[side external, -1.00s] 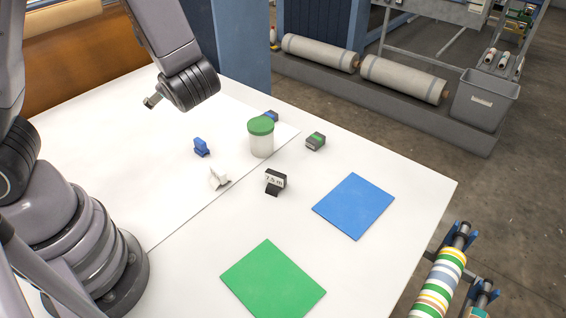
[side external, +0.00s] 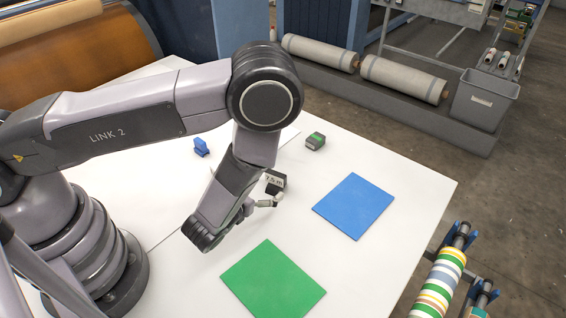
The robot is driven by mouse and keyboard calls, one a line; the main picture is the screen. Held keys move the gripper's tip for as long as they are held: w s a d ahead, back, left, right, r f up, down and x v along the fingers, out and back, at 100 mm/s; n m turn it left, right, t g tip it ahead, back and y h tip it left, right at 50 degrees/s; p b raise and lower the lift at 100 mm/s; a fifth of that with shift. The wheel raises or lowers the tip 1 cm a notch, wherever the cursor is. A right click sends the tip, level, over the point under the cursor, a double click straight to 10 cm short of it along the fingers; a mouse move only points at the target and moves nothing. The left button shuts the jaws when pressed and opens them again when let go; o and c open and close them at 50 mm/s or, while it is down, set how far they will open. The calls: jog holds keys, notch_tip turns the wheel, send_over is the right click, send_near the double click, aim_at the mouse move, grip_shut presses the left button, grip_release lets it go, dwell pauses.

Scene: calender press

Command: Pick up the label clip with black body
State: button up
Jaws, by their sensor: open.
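The label clip with black body (side external: 274,180) stands on the white table, with a pale label on top carrying dark print. My arm partly covers its left side. My gripper (side external: 275,199) is low, just in front of the clip in the side view. Its fingers are small here and partly hidden by my wrist. It is open, and I see nothing held in it. Whether the fingers touch the clip I cannot tell.
A blue clip (side external: 201,147) stands at the back left, and a dark block with green top (side external: 315,141) at the back right. A blue mat (side external: 354,206) and a green mat (side external: 273,280) lie flat on the table (side external: 415,190). The table is clear between the mats.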

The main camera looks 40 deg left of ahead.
aim_at(274, 179)
jog(key=x, duration=0.8)
jog(key=shift+s+a+f, duration=0.1)
jog(key=shift+s+a, duration=0.05)
jog(key=shift+c, duration=0.2)
jog(key=c, duration=1)
